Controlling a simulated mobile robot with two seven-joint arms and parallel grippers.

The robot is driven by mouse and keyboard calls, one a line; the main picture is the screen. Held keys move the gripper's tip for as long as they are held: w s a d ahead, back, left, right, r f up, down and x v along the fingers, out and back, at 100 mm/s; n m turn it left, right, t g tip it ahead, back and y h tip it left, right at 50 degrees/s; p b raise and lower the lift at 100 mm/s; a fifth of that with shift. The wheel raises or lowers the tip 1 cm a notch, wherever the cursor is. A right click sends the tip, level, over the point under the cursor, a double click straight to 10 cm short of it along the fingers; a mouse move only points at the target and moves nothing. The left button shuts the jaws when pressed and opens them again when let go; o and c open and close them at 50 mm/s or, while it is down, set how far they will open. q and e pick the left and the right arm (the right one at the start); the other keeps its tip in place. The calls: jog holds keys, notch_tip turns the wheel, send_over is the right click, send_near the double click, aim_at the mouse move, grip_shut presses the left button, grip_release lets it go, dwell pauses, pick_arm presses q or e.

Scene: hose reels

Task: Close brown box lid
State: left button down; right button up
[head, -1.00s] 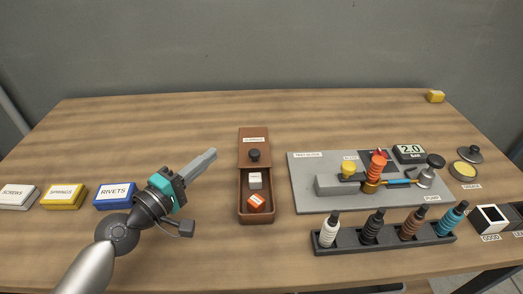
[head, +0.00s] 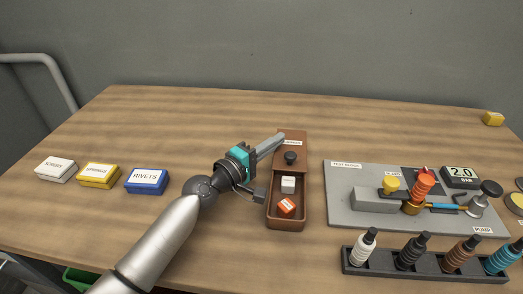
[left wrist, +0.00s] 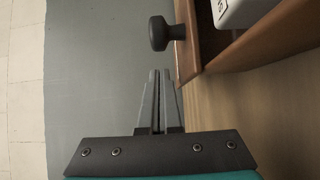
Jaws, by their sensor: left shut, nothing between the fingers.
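The brown box (head: 287,222) stands on the table, its front part open. A white block (head: 288,184) and an orange block (head: 287,205) lie inside it. Its brown sliding lid (head: 291,141) covers the back part and carries a dark round knob (head: 290,158). The knob also shows in the left wrist view (left wrist: 160,33), above the fingertips. My left gripper (head: 279,141) is shut and empty, its tips by the left side of the lid, behind the knob in the head view. I cannot tell whether the tips touch the lid. My right gripper is not in view.
White, yellow and blue boxes (head: 147,181) lie to the left. A grey test-block board (head: 345,213) stands to the right of the brown box, with a dark rack (head: 425,268) of several bottles in front.

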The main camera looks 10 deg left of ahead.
aim_at(279, 161)
pick_arm(q)
jog(key=shift+s+d+p, duration=0.15)
jog(key=shift+d+p, duration=0.15)
jog(key=shift+d, duration=0.05)
jog(key=shift+s+d+r+p, duration=0.15)
jog(key=shift+s+p, duration=0.3)
jog(key=shift+s, duration=0.55)
jog(key=shift+s+d, duration=0.1)
jog(key=shift+s, duration=0.15)
jog(key=shift+s+d, duration=0.1)
jog(key=shift+s, duration=0.25)
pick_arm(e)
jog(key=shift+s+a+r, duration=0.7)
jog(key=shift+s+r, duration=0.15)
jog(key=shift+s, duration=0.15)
